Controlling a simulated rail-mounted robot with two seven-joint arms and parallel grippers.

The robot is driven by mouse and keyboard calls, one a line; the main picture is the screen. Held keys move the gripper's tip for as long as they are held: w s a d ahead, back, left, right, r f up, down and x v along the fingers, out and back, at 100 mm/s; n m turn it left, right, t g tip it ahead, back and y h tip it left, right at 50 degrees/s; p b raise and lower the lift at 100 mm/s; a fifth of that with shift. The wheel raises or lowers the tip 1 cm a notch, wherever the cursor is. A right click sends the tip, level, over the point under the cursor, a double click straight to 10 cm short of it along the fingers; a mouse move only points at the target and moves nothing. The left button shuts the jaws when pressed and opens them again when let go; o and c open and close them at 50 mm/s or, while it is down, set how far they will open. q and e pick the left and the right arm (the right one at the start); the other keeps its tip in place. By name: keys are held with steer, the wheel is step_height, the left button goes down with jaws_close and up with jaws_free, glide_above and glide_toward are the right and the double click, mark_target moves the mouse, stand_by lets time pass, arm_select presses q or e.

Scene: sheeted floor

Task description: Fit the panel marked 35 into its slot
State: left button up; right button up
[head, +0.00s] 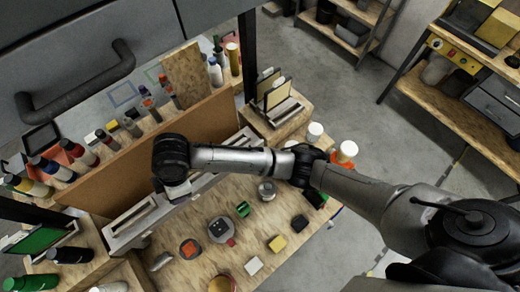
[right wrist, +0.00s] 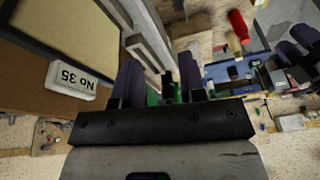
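In the head view my right arm reaches left over a grey slotted rail (head: 128,222) below a large brown board (head: 140,150); the fingers are hidden there. My left gripper is not in view.
Bottles and markers (head: 80,153) line the shelf behind the board. A rack with upright panels (head: 277,95) stands at the upper right, and a green panel (head: 40,240) is at lower left.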

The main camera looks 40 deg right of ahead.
steer(key=s+d+f+m+t+y, duration=0.1)
steer(key=s+d+f+m+t, duration=0.1)
steer(key=s+d+f+m, duration=0.75)
steer(key=s+d+f+m+t+h, duration=0.1)
steer(key=s+d+m+h, duration=0.3)
steer(key=s+d, duration=1)
steer(key=shift+s+d+f, duration=0.2)
steer(key=shift+s+d, duration=0.05)
steer(key=shift+s, duration=0.35)
